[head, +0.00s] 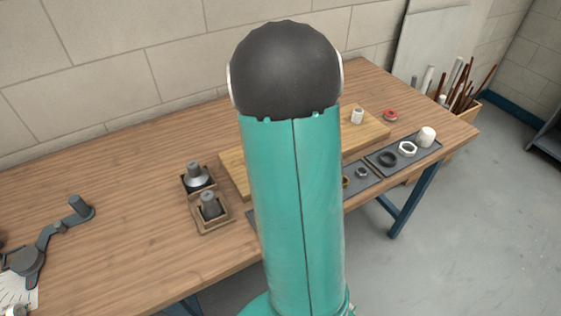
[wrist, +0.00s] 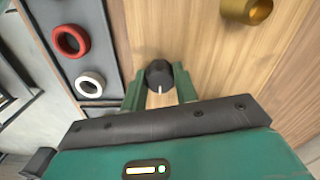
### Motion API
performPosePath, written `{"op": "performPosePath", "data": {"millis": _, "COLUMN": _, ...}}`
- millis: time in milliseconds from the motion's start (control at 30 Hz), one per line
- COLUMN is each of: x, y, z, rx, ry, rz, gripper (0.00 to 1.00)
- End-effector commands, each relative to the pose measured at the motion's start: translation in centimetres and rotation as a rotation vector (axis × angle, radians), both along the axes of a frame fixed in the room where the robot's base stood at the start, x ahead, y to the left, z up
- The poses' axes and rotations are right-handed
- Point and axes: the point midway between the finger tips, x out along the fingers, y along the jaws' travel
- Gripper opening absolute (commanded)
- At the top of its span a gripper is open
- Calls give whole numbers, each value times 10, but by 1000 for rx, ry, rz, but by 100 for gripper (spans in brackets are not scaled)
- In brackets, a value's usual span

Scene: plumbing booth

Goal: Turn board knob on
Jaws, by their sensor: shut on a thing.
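The black board knob (wrist: 160,73) stands on the wooden board (wrist: 215,60) in the wrist view. A white pointer line on it points down the picture, toward my gripper's body. My gripper (wrist: 159,86) has its two green fingers on either side of the knob and is shut on it. In the head view the board (head: 372,130) shows to both sides of my arm. My arm hides the knob and my gripper there.
A brass fitting (wrist: 247,9) is near the knob, up and to the right. A grey tray (wrist: 97,50) at left holds a red ring (wrist: 71,41) and a white ring (wrist: 90,85). In the head view, two small wooden holders with grey parts (head: 197,176) stand left of my arm.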

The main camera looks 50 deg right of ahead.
Motion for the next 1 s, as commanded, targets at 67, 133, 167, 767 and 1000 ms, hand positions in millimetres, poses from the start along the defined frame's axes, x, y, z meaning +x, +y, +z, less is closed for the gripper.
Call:
{"op": "performPosePath", "data": {"millis": 67, "x": 1, "y": -1, "z": 1, "rx": -1, "ry": -3, "rz": -5, "gripper": 6}}
{"op": "performPosePath", "data": {"millis": 133, "x": 1, "y": -1, "z": 1, "rx": -1, "ry": -3, "rz": -6, "gripper": 6}}
{"op": "performPosePath", "data": {"millis": 167, "x": 1, "y": -1, "z": 1, "rx": -1, "ry": -3, "rz": -6, "gripper": 6}}
{"op": "performPosePath", "data": {"millis": 767, "x": 0, "y": 0, "z": 1, "rx": 0, "ry": -1, "rz": -5, "gripper": 51}}
{"op": "performPosePath", "data": {"millis": 1000, "x": 1, "y": 0, "z": 24, "rx": -1, "ry": -5, "rz": -5, "gripper": 51}}
